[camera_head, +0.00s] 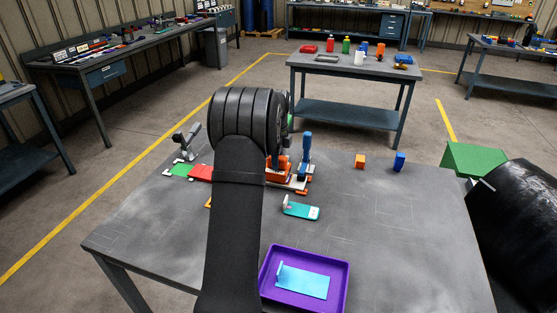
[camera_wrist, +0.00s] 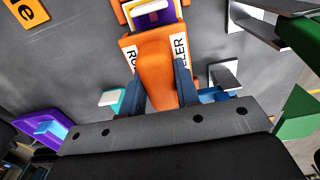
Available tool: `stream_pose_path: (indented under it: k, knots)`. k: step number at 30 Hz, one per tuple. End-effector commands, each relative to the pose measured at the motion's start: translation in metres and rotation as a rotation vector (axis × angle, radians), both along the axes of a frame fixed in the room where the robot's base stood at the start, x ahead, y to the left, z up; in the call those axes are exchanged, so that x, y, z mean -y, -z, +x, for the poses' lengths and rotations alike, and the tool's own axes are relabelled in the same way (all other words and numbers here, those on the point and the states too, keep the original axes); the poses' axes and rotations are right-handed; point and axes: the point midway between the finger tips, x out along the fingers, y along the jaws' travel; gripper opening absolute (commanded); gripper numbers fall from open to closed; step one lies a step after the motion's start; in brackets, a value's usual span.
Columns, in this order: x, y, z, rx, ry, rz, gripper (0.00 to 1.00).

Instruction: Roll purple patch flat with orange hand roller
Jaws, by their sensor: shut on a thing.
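The orange hand roller (camera_wrist: 157,55), with "ROLLER" lettering on its sides, is between the dark blue fingers of my gripper (camera_wrist: 160,70) in the wrist view. My gripper is shut on its orange body. Beyond the roller's front end a purple piece (camera_wrist: 168,16), apparently the patch, shows inside an orange outline with a pale bar over it. I cannot tell whether the roller touches it. In the head view my arm hides most of the gripper; orange parts (camera_head: 279,166) show just right of the arm, by a white base.
A blue upright part (camera_head: 305,145) stands by the white base. A teal piece (camera_head: 301,211) and a purple tray (camera_head: 342,291) with a light blue plate lie nearer. Green (camera_head: 181,170) and red (camera_head: 200,173) pieces lie left. Orange (camera_head: 360,161) and blue (camera_head: 399,161) blocks stand right.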

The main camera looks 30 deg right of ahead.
Motion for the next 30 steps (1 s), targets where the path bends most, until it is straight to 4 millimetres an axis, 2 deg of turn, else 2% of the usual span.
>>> stream_pose_path:
  k: [8, 30]
  knots:
    - [0.000, -0.006, 0.000, 0.001, 0.000, -0.001, 0.11]
    - [0.000, -0.065, 0.001, 0.004, 0.000, -0.002, 0.11]
